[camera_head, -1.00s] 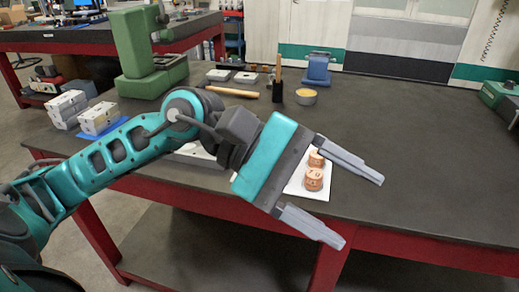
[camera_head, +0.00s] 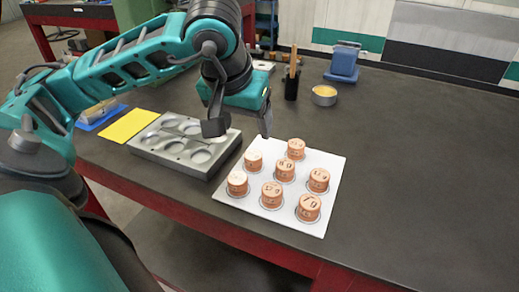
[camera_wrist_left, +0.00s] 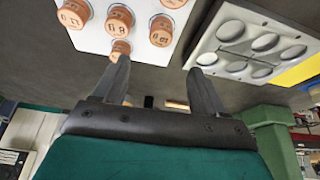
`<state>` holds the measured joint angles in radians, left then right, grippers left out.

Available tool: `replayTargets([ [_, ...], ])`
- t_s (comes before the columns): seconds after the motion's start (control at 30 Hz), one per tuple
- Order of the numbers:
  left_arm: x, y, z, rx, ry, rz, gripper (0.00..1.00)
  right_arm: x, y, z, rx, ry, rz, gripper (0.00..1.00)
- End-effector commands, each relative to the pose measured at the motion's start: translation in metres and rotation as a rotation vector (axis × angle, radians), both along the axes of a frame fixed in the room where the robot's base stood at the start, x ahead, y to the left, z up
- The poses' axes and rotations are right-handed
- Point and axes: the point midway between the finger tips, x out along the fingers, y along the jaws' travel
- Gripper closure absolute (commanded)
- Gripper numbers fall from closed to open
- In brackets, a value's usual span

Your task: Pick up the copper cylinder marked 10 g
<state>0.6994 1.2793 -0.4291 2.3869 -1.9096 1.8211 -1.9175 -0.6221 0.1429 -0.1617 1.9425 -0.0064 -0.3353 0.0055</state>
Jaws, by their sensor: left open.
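Several copper cylinders with dark markings stand upright on a white plate (camera_head: 328,158). One at its back left (camera_head: 253,161) has a marking too small to read in the head view. In the wrist view the same cylinder (camera_wrist_left: 161,31) carries an upside-down mark that may be 10 g, but I cannot be sure. The middle cylinder (camera_head: 285,169) seems to read 8 g. My left gripper (camera_head: 240,125) is open and empty, above and behind the plate's back left part. Its fingers (camera_wrist_left: 158,68) point toward the cylinders without touching any. My right gripper is not in view.
A grey mould base (camera_head: 183,168) with round hollows lies left of the plate, with a yellow sheet (camera_head: 128,125) beyond it. A bowl (camera_head: 324,95), a dark holder (camera_head: 291,86) and a blue device (camera_head: 343,62) stand behind. The tabletop right of the plate is clear.

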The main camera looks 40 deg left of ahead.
Motion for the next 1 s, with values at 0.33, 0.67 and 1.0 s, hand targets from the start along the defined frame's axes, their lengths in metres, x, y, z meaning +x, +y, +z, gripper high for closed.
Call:
replayTargets([
  [0.33, 0.017, 0.006, -0.046, -0.002, 0.001, 0.001, 0.29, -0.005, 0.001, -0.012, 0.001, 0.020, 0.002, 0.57],
  [0.67, 0.028, 0.010, -0.086, -0.005, 0.002, -0.001, 0.29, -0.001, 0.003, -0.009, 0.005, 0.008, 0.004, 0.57],
  [1.0, 0.033, 0.012, -0.096, -0.003, -0.001, 0.000, 0.29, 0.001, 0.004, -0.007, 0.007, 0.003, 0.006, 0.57],
])
